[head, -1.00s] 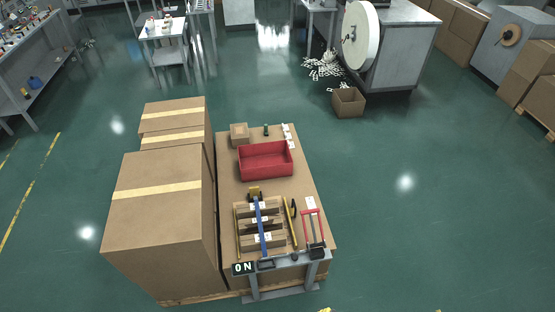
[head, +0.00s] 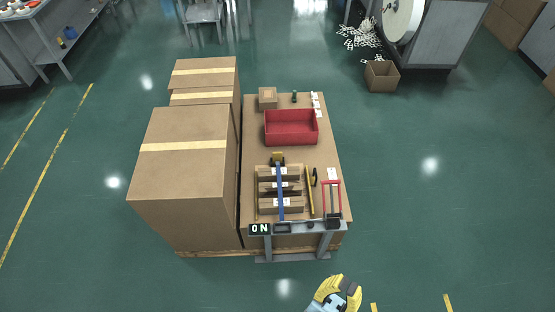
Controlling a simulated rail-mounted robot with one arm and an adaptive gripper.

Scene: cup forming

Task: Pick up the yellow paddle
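In the head view, a long thin yellow piece (head: 310,192) lies on the cardboard work surface (head: 332,150), right of a blue bar. It may be the yellow paddle, but it is too small to tell. Another thin yellow strip (head: 257,206) runs along the left side of the small cardboard pieces. What looks like my gripper (head: 338,290), yellow and grey, shows at the bottom edge. It is in front of the work surface and apart from everything on it. Its fingers are too unclear to tell open from shut.
The blue bar (head: 280,192) crosses several small cardboard pieces (head: 293,188). A red tray (head: 291,128) stands behind them. A red-handled tool (head: 331,199) is at right. Tall cartons (head: 180,170) block the left.

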